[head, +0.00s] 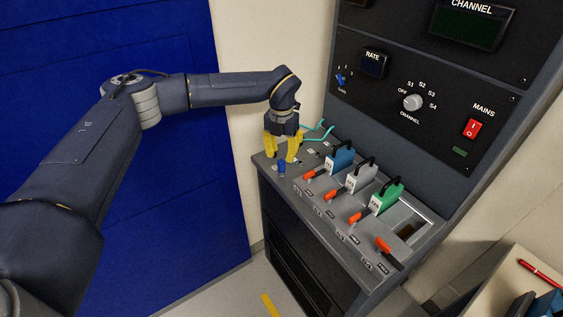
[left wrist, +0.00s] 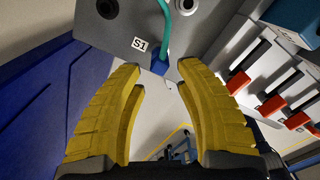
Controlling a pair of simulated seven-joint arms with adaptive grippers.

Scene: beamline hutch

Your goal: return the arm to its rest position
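My left gripper (head: 280,158) has yellow fingers and hangs over the left end of the sloped console desk (head: 430,226). In the left wrist view its two fingers (left wrist: 158,68) are spread apart with nothing held between them. A small blue piece (head: 281,169) sits on the desk just by the fingertips. In the left wrist view a blue piece (left wrist: 159,67) shows beyond the fingertips, beside a teal cable (left wrist: 166,30) and the S1 label (left wrist: 139,44). My left arm reaches in from the left, bent at the elbow. My right gripper is not in view.
Blue (head: 341,157), grey (head: 361,178) and green (head: 386,196) modules stand on the desk behind several red-handled levers (head: 355,217). The upright panel carries a channel knob (head: 412,102) and a red mains switch (head: 472,128). A blue door (head: 200,225) stands left.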

